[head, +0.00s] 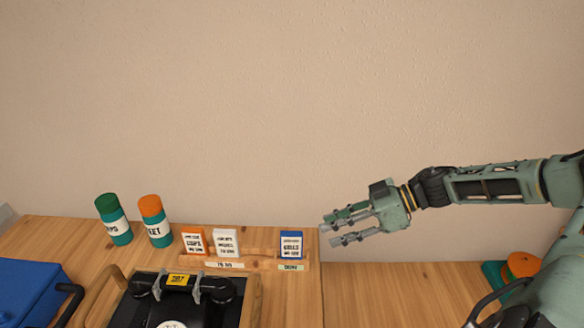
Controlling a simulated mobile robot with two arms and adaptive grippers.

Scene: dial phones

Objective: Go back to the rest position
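My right gripper (331,230) comes in from the right on its green arm. It is raised in front of the wall, just right of the wooden card rack. Its two fingers are spread apart and nothing shows between them. My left gripper is not in the head view. A black dial phone (150,309) sits in a wooden tray at the bottom, with its handset (212,290) lying across the cradle. The lower part of the phone is cut off by the frame.
A card rack (262,259) holds an orange card (193,242), a white card (226,243) and, apart at right, a blue card (291,245). Green (113,219) and orange-capped (155,221) canisters stand at left. A blue box (30,293) is at far left. The wooden surface at right (400,290) is largely clear.

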